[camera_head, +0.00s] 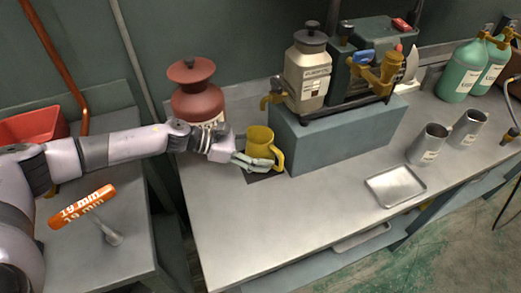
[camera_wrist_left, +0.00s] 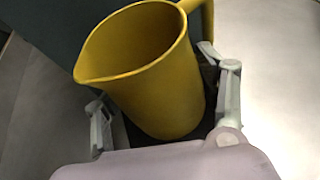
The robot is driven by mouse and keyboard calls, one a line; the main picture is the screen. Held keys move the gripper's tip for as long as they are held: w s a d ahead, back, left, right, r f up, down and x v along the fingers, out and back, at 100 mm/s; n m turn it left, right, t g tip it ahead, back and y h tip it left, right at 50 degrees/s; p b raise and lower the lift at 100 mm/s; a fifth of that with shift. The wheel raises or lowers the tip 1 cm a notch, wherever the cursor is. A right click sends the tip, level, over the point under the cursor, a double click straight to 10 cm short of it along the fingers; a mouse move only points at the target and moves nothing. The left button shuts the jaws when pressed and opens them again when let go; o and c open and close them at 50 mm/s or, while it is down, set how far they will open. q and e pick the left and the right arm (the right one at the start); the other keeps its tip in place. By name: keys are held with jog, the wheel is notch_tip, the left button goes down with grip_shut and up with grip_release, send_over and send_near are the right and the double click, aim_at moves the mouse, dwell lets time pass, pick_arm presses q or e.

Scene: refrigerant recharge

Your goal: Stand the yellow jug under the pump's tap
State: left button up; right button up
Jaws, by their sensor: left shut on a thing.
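The yellow jug (camera_head: 262,146) is upright at the left end of the blue-grey block, over a dark square mat (camera_head: 265,178) on the bench. I cannot tell whether its base touches the mat. My left gripper (camera_head: 252,162) is shut on the jug, with a finger on either side of it in the left wrist view (camera_wrist_left: 165,105). The jug (camera_wrist_left: 150,70) looks empty there. The pump (camera_head: 308,72) stands on the block. Its brass tap (camera_head: 271,98) juts out to the left, just above the jug in the head view. My right gripper is out of view.
A red-brown canister (camera_head: 195,95) stands behind my left wrist. The blue-grey block (camera_head: 340,132) is close to the jug's right. A metal tray (camera_head: 396,186), two metal cups and green cylinders (camera_head: 462,70) are farther right. The front of the bench is clear.

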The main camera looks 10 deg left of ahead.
pick_arm(q)
jog(key=shift+f, duration=0.25)
jog(key=o, duration=1.1)
jog(key=shift+w, duration=0.1)
jog(key=shift+o, duration=0.6)
jog(key=shift+r, duration=0.2)
jog(key=shift+a+r, duration=0.1)
jog(key=shift+a, duration=0.15)
jog(key=b+v, duration=0.1)
jog(key=v, duration=0.5)
jog(key=shift+a, duration=0.25)
jog(key=shift+s+a+r, duration=0.2)
jog(key=shift+s+r, duration=0.05)
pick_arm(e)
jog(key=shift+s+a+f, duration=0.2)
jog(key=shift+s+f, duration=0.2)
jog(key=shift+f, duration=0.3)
